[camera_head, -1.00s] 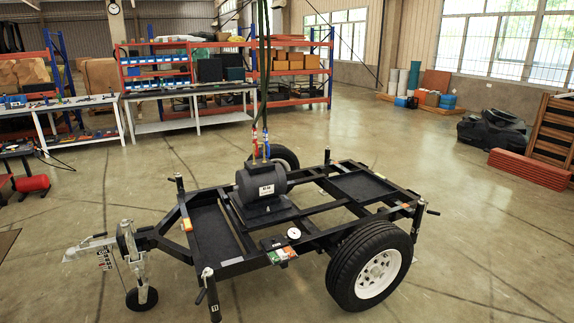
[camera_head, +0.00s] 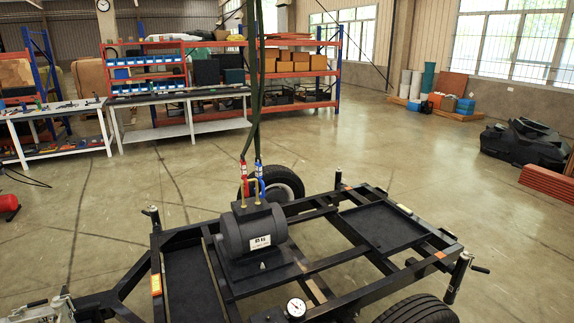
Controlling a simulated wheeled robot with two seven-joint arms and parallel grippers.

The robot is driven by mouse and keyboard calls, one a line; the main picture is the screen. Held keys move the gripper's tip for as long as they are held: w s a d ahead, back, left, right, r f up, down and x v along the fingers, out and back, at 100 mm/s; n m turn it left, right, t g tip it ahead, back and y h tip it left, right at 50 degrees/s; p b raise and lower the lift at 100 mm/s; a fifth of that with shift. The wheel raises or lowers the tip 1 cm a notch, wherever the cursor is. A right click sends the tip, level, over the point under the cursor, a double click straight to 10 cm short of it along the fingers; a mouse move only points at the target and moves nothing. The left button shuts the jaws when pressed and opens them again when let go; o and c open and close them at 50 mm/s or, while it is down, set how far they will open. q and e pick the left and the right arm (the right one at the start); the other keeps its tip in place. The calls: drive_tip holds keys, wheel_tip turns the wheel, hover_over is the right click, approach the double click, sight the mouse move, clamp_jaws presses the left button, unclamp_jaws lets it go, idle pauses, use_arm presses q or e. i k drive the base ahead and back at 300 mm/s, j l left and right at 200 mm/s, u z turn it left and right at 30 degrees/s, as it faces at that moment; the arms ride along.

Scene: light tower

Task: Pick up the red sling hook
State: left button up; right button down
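The red sling hook (camera_head: 244,179) hangs at the lower end of a dark green sling (camera_head: 255,95) that comes down from above the picture. It is just above the top of a dark grey motor (camera_head: 253,230) marked 85 KG, close to the brass-coloured lifting eyes there. I cannot tell whether it is hooked on. A blue sling hook (camera_head: 260,172) hangs right beside it, to the right. Neither of my grippers is in view.
The motor sits on a black trailer frame (camera_head: 345,285) with wheels and corner jacks. A round gauge (camera_head: 296,308) is on the frame's near side. Workbenches (camera_head: 180,98) and shelves stand at the back.

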sight(243, 164)
drive_tip(key=i+z, duration=0.1)
drive_tip(key=i, duration=0.45)
drive_tip(key=i+j+z, duration=0.1)
drive_tip(key=i, duration=0.5)
drive_tip(key=i+j+z, duration=0.1)
drive_tip(key=i, duration=0.45)
